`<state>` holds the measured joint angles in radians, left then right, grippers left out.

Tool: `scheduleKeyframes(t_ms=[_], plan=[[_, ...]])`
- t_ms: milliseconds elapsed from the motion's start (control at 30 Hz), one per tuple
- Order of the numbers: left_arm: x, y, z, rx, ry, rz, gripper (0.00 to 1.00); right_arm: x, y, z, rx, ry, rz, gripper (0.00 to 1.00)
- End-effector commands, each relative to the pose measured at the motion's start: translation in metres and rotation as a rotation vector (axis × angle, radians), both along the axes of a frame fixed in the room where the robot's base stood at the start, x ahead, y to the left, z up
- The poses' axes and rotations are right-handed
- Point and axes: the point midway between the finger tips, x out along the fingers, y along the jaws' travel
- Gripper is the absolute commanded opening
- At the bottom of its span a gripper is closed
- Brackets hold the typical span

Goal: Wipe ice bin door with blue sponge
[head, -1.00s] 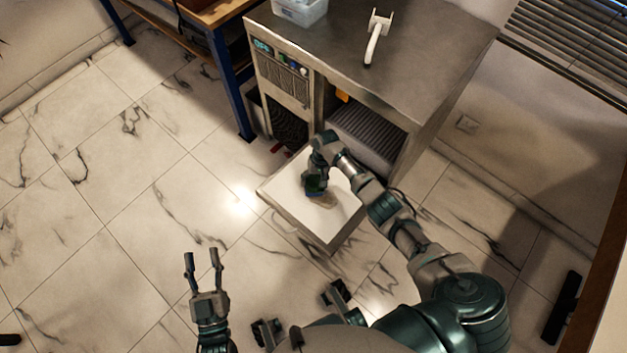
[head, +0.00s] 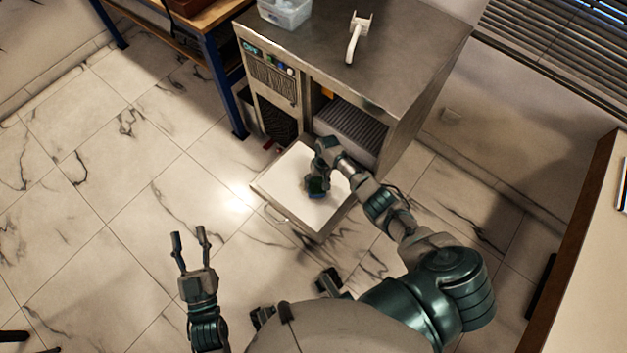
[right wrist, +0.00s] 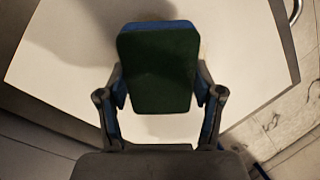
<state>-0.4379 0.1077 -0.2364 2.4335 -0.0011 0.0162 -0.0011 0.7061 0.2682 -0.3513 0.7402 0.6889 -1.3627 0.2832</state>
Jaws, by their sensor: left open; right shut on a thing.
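The ice bin door (head: 283,178) is folded down and open at the front of the steel machine, its white inner face up. My right gripper (head: 318,188) is over this face, pointing down. In the right wrist view the right gripper (right wrist: 160,100) is shut on the sponge (right wrist: 157,70), which has a dark green face and blue edges. The white door face (right wrist: 70,50) lies behind it; whether the sponge touches it I cannot tell. My left gripper (head: 190,250) is open and empty above the floor at the lower left.
The steel machine (head: 400,50) has an open bin compartment (head: 350,130) behind the door. On its top are a clear plastic box (head: 285,12) and a white scoop-like tool (head: 355,38). A blue-legged table (head: 222,80) stands to the left.

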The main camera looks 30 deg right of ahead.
Motion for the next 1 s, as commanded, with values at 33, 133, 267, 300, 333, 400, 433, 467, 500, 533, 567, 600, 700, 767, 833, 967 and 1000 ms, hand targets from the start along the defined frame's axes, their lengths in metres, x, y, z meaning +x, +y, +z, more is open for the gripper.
scheduleKeyframes(t_ms=[33,133,267,300,333,400,433,467,500,533,567,600,700,767,833,967,1000], plan=[[0.0,0.0,0.006,0.0,-0.004,0.0,0.47,-0.003,-0.001,0.002,0.0,0.0,0.0,0.38],[0.0,0.0,0.007,0.0,-0.005,0.0,0.47,-0.006,-0.002,0.0,-0.001,0.001,0.0,0.38],[0.0,0.0,0.013,0.0,-0.01,0.0,0.47,-0.011,-0.004,0.0,-0.001,0.003,0.0,0.38],[0.0,0.0,0.018,0.0,-0.013,0.0,0.47,-0.014,-0.006,0.0,-0.001,0.003,0.0,0.38],[0.0,0.0,0.021,0.0,-0.017,0.0,0.47,-0.016,-0.007,0.001,-0.001,0.003,-0.001,0.38],[0.0,0.0,0.029,0.0,-0.023,0.0,0.47,-0.023,-0.009,0.001,-0.002,0.005,-0.002,0.38],[0.0,0.0,0.032,0.0,-0.025,0.0,0.47,-0.026,-0.01,0.0,-0.003,0.006,-0.001,0.38],[0.0,0.0,0.035,0.0,-0.027,0.0,0.47,-0.029,-0.012,0.0,-0.002,0.005,-0.002,0.38],[0.0,0.0,0.039,0.0,-0.03,0.0,0.47,-0.032,-0.013,0.0,-0.002,0.005,-0.001,0.38],[0.0,0.0,0.041,0.0,-0.031,0.0,0.47,-0.035,-0.014,-0.001,-0.001,0.006,-0.001,0.38],[0.0,0.0,0.043,-0.001,-0.033,0.0,0.47,-0.037,-0.015,-0.001,-0.001,0.006,-0.001,0.38],[0.0,0.0,0.045,0.0,-0.034,0.0,0.47,-0.039,-0.016,-0.002,-0.002,0.007,-0.001,0.38],[0.0,0.0,0.047,0.0,-0.035,0.0,0.47,-0.044,-0.017,-0.004,-0.002,0.009,-0.002,0.38],[0.0,0.0,0.046,0.0,-0.035,0.0,0.47,-0.044,-0.017,-0.005,-0.002,0.01,-0.001,0.38],[0.0,0.0,0.046,0.0,-0.034,0.0,0.47,-0.045,-0.017,-0.006,-0.002,0.01,-0.001,0.38],[0.0,0.0,0.045,0.0,-0.034,0.0,0.47,-0.045,-0.017,-0.007,-0.002,0.011,-0.001,0.39],[0.0,0.0,0.046,0.0,-0.034,0.0,0.47,-0.045,-0.017,-0.006,-0.002,0.011,-0.001,0.38]])
